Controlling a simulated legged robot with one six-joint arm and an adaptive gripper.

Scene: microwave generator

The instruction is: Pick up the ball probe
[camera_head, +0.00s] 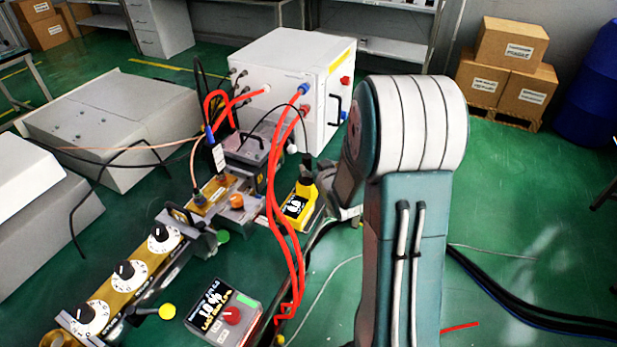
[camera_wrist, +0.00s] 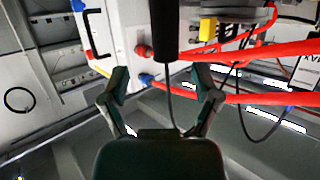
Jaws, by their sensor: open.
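A dark upright handle with a thin black cable at its top stands by the yellow meter in the head view; I take it to be the ball probe (camera_head: 307,168). Its ball end cannot be made out. In the wrist view a black cylinder, likely the same probe (camera_wrist: 165,32), comes in from the top edge, with its cable running down. My gripper (camera_wrist: 163,84) is open, its two fingers spread on either side of the cable and below the cylinder. Nothing is gripped. In the head view my arm largely hides the gripper.
The yellow meter (camera_head: 299,206) is close by. Thick red cables (camera_head: 271,200) loop from the white cabinet (camera_head: 280,75) and cross near the gripper in the wrist view (camera_wrist: 250,98). A dial row (camera_head: 128,275) and grey display box (camera_head: 222,312) lie front left. Green floor is open at right.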

